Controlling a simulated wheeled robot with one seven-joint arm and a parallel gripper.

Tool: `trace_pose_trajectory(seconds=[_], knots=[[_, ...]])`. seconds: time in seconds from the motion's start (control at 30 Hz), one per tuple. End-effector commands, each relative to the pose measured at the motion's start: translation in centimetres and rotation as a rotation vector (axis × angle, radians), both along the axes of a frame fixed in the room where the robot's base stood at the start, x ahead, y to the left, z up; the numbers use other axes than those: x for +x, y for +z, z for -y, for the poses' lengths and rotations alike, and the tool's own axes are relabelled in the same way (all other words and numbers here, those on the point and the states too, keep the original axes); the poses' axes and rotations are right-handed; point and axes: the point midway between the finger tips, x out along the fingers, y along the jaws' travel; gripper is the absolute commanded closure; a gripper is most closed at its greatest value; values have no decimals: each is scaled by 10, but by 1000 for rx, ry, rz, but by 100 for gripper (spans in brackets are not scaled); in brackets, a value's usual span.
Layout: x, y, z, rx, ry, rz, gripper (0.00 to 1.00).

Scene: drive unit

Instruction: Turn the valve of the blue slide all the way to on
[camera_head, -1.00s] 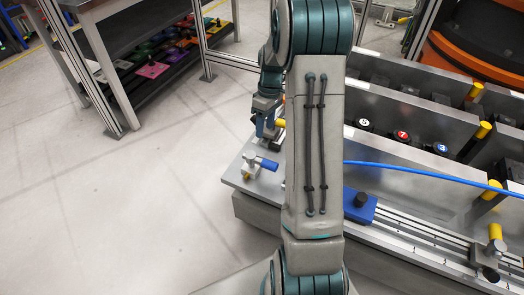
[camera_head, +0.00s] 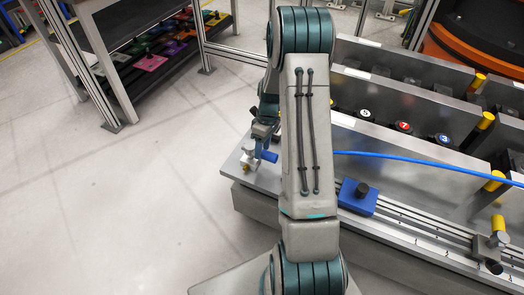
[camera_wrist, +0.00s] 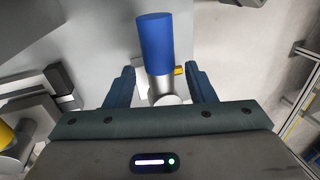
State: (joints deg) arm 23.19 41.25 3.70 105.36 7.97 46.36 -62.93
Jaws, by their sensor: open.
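The valve (camera_head: 250,159) is a small metal fitting with a blue handle (camera_head: 269,156), at the left end of the grey bench plate. The blue slide (camera_head: 357,197), a blue block with a black knob, sits on the rail to the right. My gripper (camera_head: 262,146) is just above the valve, pointing down. In the wrist view my gripper (camera_wrist: 160,72) is open, one finger on each side of the handle's metal stem. The blue handle end (camera_wrist: 154,44) reaches beyond the fingertips. Whether the fingers touch it I cannot tell. My arm hides part of the bench.
A blue hose (camera_head: 410,162) crosses the bench. Upright metal plates (camera_head: 400,125) with numbered black knobs and yellow-capped posts stand behind the rail. A shelf frame with colored items (camera_head: 150,62) stands at the back left. The floor (camera_head: 120,200) on the left is clear.

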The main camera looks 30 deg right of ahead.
Motion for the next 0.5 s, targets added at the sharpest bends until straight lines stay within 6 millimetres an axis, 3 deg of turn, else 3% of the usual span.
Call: trace_pose_trajectory(seconds=[0.4, 0.5], knots=[[-2, -9, -2, 0, 0, 0, 50], [-2, -9, -2, 0, 0, 0, 75]])
